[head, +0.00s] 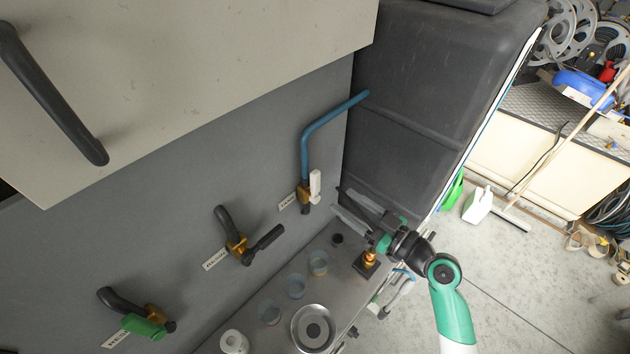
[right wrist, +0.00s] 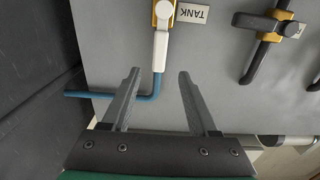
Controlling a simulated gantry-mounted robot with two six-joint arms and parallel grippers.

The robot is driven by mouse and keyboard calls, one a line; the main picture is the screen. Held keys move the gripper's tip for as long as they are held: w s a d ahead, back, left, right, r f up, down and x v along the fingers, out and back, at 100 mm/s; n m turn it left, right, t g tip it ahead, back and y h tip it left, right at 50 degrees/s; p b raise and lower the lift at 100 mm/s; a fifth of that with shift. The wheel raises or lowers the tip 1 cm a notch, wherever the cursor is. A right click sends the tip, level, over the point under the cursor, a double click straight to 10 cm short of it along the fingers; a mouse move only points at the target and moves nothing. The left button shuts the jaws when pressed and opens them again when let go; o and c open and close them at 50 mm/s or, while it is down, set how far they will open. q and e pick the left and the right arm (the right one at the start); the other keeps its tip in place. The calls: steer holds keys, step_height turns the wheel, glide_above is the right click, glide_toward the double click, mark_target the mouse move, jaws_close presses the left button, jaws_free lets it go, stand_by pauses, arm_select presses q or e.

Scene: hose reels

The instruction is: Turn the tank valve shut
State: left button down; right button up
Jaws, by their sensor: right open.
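The tank valve has a white handle (head: 315,186) on a brass body (head: 304,193), under a blue pipe (head: 318,127) on the grey wall panel. In the right wrist view the white handle (right wrist: 160,48) hangs from the brass body (right wrist: 163,10) beside a label reading TANK (right wrist: 192,13). My right gripper (head: 345,206) is open and empty, to the right of and below the handle, apart from it. In the right wrist view its two fingers (right wrist: 160,80) spread on either side of the handle's line, with the handle beyond the tips. My left gripper is not in view.
A black-handled valve (head: 262,244) and a green-handled valve (head: 143,326) sit lower left on the panel. A metal counter with cups (head: 318,262) and a round dish (head: 313,328) lies below. A large dark tank (head: 425,75) stands close on the right.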

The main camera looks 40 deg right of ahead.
mark_target(318, 182)
steer(key=w, duration=1)
steer(key=shift+w+a, duration=0.3)
jaws_close()
stand_by(0.8)
